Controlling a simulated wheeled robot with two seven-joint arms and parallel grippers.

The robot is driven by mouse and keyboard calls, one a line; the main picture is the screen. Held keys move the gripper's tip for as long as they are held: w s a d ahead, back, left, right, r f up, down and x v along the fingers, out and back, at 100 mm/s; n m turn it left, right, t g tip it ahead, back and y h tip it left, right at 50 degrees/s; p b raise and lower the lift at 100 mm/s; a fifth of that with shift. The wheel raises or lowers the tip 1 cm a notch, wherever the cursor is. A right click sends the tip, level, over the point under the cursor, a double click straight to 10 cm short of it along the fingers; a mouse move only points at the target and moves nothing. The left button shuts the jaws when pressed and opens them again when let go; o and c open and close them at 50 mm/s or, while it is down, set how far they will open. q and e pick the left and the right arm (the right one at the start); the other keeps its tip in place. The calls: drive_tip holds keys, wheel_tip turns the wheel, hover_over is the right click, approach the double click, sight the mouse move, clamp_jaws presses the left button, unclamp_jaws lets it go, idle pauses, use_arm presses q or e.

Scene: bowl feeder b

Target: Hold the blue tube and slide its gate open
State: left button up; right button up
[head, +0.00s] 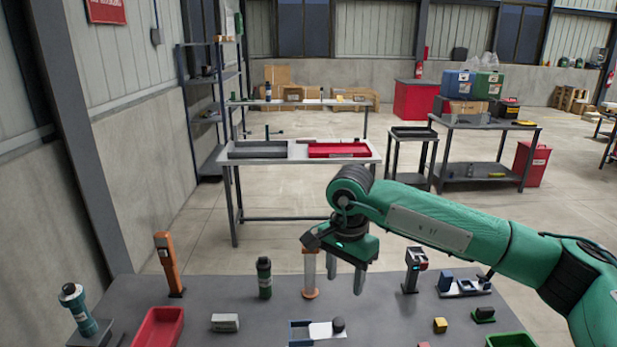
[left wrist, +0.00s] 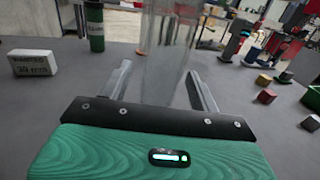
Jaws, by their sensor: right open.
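A blue open-topped piece (head: 300,334) with a pale flat plate (head: 322,331) and a dark knob (head: 338,324) lies at the front middle of the table in the head view. It best matches the blue tube and gate, but I cannot tell surely. A clear upright cylinder on an orange base (head: 310,293) stands behind it. My right gripper (head: 346,278) is open, fingers down, just right of this cylinder. The left gripper is outside the head view.
A dark green bottle (head: 264,278), a white labelled block (head: 225,322) and a red tray (head: 158,328) stand to the left. An orange post (head: 168,265) stands behind them. A grey-black stand (head: 412,270) and a yellow cube (head: 440,325) are to the right.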

use_arm(q)
drive_tip(key=v, duration=2)
drive_tip(key=shift+b, duration=0.35)
